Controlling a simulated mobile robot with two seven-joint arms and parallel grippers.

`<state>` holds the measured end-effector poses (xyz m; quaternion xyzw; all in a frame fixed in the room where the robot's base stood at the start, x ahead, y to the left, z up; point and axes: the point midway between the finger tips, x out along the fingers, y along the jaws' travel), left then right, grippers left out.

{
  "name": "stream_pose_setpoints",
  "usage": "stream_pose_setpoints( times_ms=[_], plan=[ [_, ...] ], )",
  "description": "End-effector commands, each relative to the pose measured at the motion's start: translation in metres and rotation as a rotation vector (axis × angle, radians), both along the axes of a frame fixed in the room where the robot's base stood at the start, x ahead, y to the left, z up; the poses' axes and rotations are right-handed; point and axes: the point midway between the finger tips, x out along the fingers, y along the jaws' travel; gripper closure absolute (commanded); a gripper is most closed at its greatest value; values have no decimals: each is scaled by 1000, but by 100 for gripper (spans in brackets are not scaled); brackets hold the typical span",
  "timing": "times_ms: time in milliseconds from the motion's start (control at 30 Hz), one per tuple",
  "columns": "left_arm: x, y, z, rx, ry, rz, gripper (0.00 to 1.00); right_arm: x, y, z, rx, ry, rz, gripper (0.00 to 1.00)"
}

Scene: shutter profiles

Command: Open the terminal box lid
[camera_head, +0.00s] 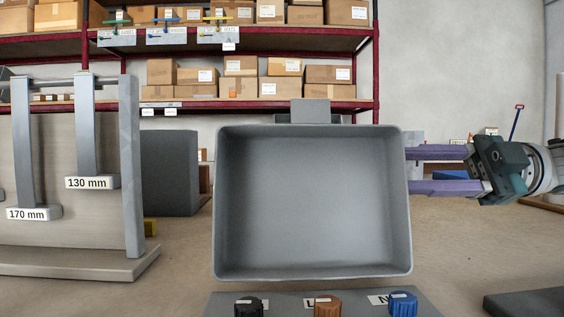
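The terminal box lid (313,200) is a grey shallow tray shape that stands upright with its hollow inside facing me. A small tab (310,111) sticks up from its top edge. Below it is the terminal box (281,303), with a black terminal (248,307), a brown terminal (327,306) and a blue terminal (403,304) showing. My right gripper (413,170) comes in from the right with its two purple fingers apart, one above the other, at the lid's right edge. The lid may hide the fingertips, and I cannot tell whether they touch it. My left gripper is not in view.
At the left, a rack (131,170) holds hanging grey profiles labelled 170 mm (25,145) and 130 mm (88,130). A dark grey block (170,172) stands behind it. Shelves (360,62) with cardboard boxes fill the back. A dark flat piece (530,302) lies at bottom right.

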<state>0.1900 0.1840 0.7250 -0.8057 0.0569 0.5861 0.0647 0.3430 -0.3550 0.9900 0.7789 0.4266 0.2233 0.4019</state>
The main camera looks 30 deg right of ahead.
Motion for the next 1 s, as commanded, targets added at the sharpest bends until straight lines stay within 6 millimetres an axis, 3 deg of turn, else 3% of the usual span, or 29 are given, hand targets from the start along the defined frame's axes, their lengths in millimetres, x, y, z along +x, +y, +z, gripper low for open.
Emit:
stream_pose_setpoints(
  times_ms=[533, 1000],
  plan=[
    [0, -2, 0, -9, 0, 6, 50, -23, -36, -1, -1, -1, -2, 58],
    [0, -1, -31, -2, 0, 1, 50, -40, -64, -4, -2, -2, -1, 58]
  ],
)
